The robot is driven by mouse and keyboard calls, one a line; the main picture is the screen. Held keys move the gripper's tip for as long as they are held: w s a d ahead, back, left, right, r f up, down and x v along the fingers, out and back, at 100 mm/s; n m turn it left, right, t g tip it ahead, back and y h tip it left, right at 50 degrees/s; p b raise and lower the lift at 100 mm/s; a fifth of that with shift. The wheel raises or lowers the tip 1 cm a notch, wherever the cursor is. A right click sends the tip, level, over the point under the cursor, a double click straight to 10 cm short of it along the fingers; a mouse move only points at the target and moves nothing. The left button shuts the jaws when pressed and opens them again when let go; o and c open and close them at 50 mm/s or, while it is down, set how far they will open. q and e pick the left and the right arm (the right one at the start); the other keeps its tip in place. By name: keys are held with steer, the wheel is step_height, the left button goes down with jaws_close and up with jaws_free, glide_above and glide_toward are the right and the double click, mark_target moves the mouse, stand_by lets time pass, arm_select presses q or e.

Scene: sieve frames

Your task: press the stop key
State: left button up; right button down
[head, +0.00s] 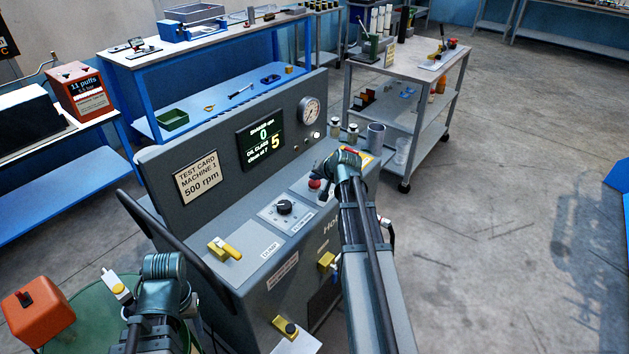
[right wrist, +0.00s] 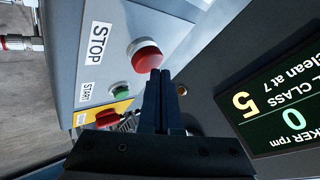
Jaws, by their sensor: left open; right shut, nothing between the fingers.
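The stop key is a red mushroom button (right wrist: 146,56) on a grey collar beside the STOP label (right wrist: 98,42) in the right wrist view. In the head view it shows as a small red cap (head: 314,183) on the console's sloping panel. My right gripper (right wrist: 159,76) is shut and empty, its fingertips right at the button's edge. I cannot tell whether they touch it. In the head view my right gripper (head: 324,193) is partly hidden by its own wrist. My left gripper (head: 134,332) is open, low at the left, away from the key.
A green START button (right wrist: 121,92) and a red knob on a yellow plate (right wrist: 107,117) sit near the stop key. The console (head: 232,258) also has a black dial (head: 284,207), a yellow lever (head: 224,249) and a display (head: 262,139) reading 0 and 5. A trolley (head: 405,80) stands behind.

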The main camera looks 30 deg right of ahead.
mark_target(315, 184)
steer(key=shift+r, duration=0.35)
steer(key=shift+r, duration=0.1)
step_height(315, 184, up, 5)
steer(key=p, duration=0.5)
stand_by(0.7)
